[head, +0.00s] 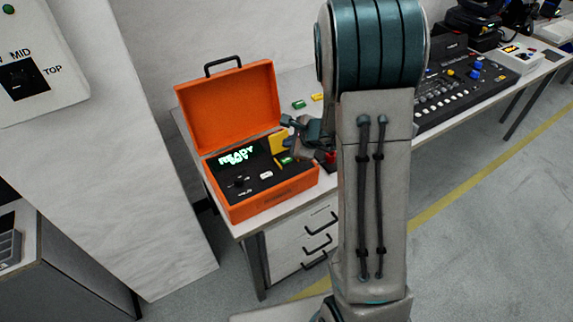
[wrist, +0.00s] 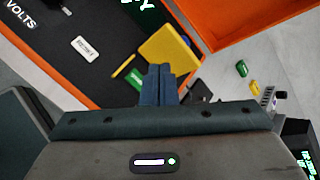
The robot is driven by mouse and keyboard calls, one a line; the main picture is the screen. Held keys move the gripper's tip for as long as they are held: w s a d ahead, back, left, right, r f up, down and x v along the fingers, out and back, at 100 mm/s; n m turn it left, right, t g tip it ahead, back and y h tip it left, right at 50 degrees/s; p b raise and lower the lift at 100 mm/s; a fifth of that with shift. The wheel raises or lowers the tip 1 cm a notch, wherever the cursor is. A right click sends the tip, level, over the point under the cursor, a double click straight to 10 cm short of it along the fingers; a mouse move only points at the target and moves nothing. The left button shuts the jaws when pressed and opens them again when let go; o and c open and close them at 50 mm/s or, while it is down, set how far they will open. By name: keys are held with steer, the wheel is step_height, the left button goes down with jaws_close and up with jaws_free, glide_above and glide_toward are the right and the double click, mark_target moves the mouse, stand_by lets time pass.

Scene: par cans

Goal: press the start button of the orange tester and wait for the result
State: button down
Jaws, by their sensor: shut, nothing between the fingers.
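The orange tester (head: 247,205) stands open on the table, its lid (head: 230,105) raised at the back. Its screen (head: 237,155) glows with green text that reads READY. On its dark panel are a knob (head: 239,182), a white label (head: 266,175) and a green piece (head: 287,160), perhaps the start button. A yellow block (wrist: 165,55) lies by the panel's right edge. My gripper (wrist: 160,70) is shut and empty, above the right end of the tester. In the wrist view its fingers partly cover a green piece (wrist: 137,80); I cannot tell whether they touch anything.
Small green (head: 299,104) and yellow (head: 317,97) pieces lie on the table behind the tester. A black mixing console (head: 455,90) stands to the right, beyond my arm. A pale pillar (head: 130,150) stands close on the left. Drawers (head: 305,240) are below the table top.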

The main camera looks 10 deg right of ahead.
mark_target(289, 163)
steer(key=shift+f+b, duration=1.6)
steer(key=shift+f, duration=0.3)
steer(key=shift+f, duration=0.1)
stand_by(0.5)
steer(key=shift+f+b, duration=0.35)
steer(key=shift+b, duration=0.35)
steer(key=shift+f+b, duration=0.35)
steer(key=shift+b, duration=0.15)
stand_by(0.4)
steer(key=shift+r, duration=0.1)
steer(key=shift+r+p, duration=0.45)
steer(key=shift+r, duration=0.3)
step_height(289, 163, up, 5)
steer(key=p, duration=0.3)
steer(key=shift+p, duration=0.3)
